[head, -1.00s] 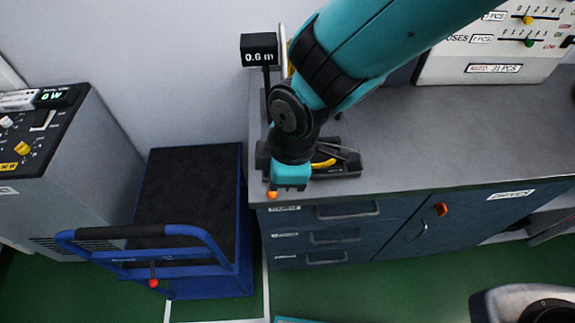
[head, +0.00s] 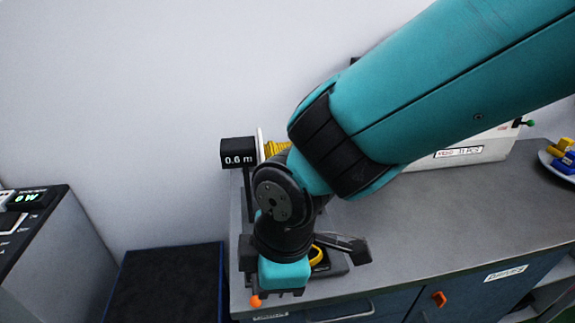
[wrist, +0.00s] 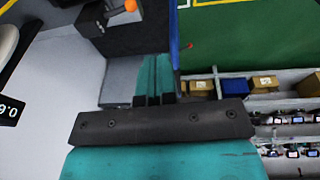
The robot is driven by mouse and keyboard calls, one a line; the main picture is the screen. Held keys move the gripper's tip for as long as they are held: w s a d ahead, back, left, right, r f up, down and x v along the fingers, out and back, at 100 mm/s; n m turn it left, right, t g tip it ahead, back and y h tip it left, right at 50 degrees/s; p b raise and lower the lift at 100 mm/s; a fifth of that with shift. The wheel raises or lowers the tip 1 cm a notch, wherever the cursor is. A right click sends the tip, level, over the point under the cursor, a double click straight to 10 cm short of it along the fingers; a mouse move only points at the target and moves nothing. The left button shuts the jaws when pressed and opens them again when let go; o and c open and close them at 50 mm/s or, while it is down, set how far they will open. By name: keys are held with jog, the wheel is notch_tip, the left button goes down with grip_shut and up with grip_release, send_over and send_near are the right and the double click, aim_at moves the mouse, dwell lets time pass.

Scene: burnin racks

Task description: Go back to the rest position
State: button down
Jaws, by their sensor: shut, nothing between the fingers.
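My gripper (head: 282,282) hangs at the end of my teal arm, over the front left corner of the grey bench (head: 430,220). In the wrist view its two teal fingers (wrist: 154,75) lie together with nothing between them. A black device (head: 335,262) with a yellow part stands on the bench just behind and beside my gripper, partly hidden by it. An orange knob (head: 257,301) shows close to the gripper's lower left; it also appears in the wrist view (wrist: 130,6). I cannot tell whether the gripper touches anything.
A black sign (head: 237,152) reading 0.6 m stands at the bench's left end beside a yellow spool (head: 275,149). A blue cart with a black top (head: 165,285) and a grey cabinet (head: 65,250) stand left. A plate (head: 547,160) with blue and yellow pieces lies right. In the wrist view, shelves (wrist: 290,133) hold boxes.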

jog(key=s+d+r+m+y, duration=0.1)
jog(key=s+d+r+m, duration=0.1)
jog(key=d+r+m, duration=0.3)
jog(key=s+d+r+m+y+b, duration=0.1)
jog(key=d+r+m, duration=0.4)
jog(key=d, duration=0.9)
jog(key=s+m, duration=0.1)
jog(key=m, duration=0.2)
jog(key=shift+m, duration=0.3)
